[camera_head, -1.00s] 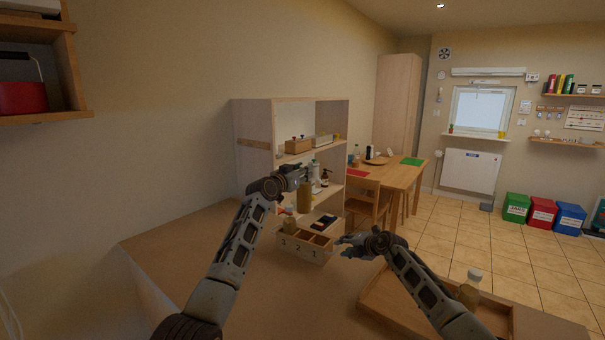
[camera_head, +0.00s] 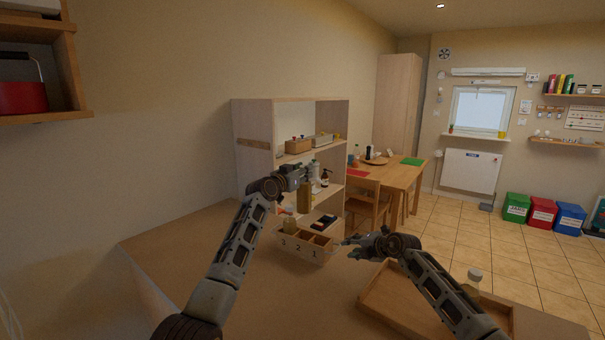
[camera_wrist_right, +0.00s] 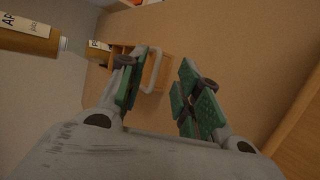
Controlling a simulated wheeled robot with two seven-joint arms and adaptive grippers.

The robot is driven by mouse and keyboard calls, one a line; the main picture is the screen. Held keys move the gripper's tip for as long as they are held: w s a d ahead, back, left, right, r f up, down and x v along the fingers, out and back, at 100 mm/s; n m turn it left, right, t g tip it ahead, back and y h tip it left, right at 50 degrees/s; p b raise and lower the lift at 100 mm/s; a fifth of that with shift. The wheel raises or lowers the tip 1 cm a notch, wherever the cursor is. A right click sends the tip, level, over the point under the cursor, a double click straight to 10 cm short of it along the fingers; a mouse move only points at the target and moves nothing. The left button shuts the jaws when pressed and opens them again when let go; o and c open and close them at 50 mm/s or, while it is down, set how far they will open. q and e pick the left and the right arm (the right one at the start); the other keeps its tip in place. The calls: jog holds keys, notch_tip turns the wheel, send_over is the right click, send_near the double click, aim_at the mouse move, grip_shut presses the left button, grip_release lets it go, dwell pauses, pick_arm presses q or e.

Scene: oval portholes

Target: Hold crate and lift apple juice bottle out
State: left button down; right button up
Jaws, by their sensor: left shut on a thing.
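My left gripper (camera_head: 305,179) is shut on the upper part of an amber apple juice bottle (camera_head: 305,198) and holds it upright above the crate. That bottle shows sideways at the upper left in the right wrist view (camera_wrist_right: 28,38). The wooden crate (camera_head: 305,251) has compartments and numbers on its side, and stands on the counter. Another bottle (camera_head: 290,226) stands in its left part. My right gripper (camera_head: 347,245) is just right of the crate. In the right wrist view its fingers (camera_wrist_right: 160,95) are apart, with the crate's pale handle (camera_wrist_right: 153,72) beyond them; contact is not visible.
A wooden tray (camera_head: 385,307) lies at the right of the counter, with a bottle (camera_head: 474,276) partly behind my right forearm. An open shelf unit (camera_head: 255,135) with several items stands behind the crate. The counter's left part is clear.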

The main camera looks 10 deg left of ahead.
jog(key=v, duration=0.5)
jog(key=shift+s+d, duration=0.1)
jog(key=shift+d, duration=0.05)
